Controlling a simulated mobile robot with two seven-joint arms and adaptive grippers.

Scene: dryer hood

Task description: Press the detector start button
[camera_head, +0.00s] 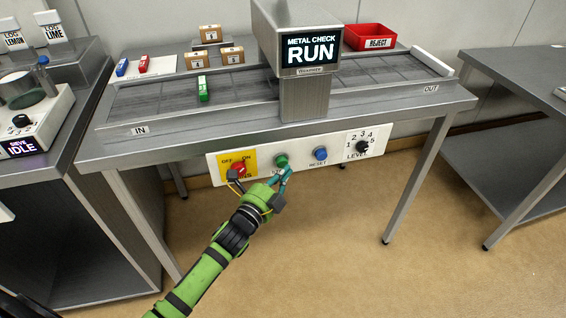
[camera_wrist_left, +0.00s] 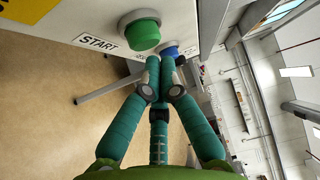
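The green start button (camera_head: 281,161) is on the white panel under the conveyor bench, between the red knob and the blue button. In the left wrist view the round green button (camera_wrist_left: 143,35) sits in a grey collar beside a START label (camera_wrist_left: 98,43). My left gripper (camera_head: 286,173) is at the panel, just below the green button. In the left wrist view its teal fingertips (camera_wrist_left: 160,65) are together with nothing between them, beside the button; I cannot tell whether they touch it. The detector display (camera_head: 311,50) reads METAL CHECK RUN. My right gripper is not in view.
The red OFF/ON knob (camera_head: 238,170) on its yellow plate is close left of my gripper. The blue reset button (camera_head: 320,154) and the level dial (camera_head: 362,147) are to the right. A green item (camera_head: 203,89) stands on the conveyor. A red reject bin (camera_head: 370,37) is behind.

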